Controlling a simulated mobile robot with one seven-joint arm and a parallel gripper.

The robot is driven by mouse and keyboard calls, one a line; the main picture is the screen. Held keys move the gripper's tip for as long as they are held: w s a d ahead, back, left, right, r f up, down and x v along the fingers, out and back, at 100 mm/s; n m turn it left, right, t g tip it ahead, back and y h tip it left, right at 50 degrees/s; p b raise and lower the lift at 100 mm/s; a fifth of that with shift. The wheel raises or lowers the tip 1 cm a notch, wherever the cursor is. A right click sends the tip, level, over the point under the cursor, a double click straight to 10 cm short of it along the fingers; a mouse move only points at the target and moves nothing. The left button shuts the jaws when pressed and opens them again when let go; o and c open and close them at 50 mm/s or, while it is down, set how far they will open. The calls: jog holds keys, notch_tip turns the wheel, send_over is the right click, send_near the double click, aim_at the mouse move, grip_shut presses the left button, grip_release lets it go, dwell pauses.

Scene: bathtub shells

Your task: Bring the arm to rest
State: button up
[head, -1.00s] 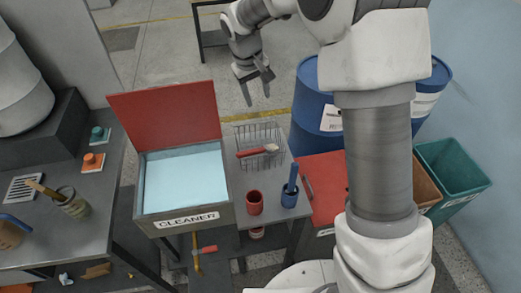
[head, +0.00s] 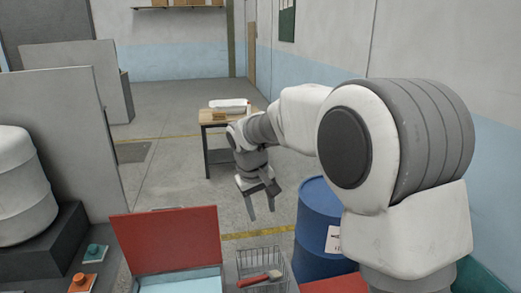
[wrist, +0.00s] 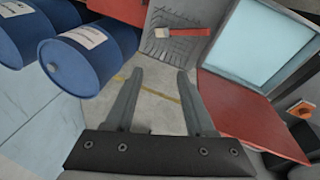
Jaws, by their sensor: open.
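My gripper (head: 262,203) hangs in the air with its fingers pointing down, beyond the wire basket and to the left of the blue drum. My arm reaches in from the right side of the head view and bends down at the wrist.
A wire basket (head: 246,262) holds a red-handled brush (head: 262,279). The cleaner tank's red lid (head: 168,247) stands open to its left. A blue drum (head: 318,226) stands at right. A wooden table (head: 212,118) stands farther back. Open floor lies between.

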jog(key=s+d+r+m, duration=0.1)
jog(key=s+d+r, duration=0.4)
jog(key=s+r, duration=0.1)
jog(key=s+d+m+t, duration=0.1)
jog(key=s+d, duration=0.2)
jog(key=s, duration=0.4)
jog(key=s+d+r+m+t+y, duration=0.1)
jog(key=s+d, duration=0.1)
jog(key=s, duration=0.5)
jog(key=s+d+m+t, duration=0.1)
jog(key=s+d+m, duration=0.1)
jog(key=s, duration=0.6)
jog(key=shift+d+r+y, duration=0.15)
jog(key=shift+d+y, duration=0.15)
jog(key=shift+d, duration=0.55)
jog(key=shift+a, duration=0.2)
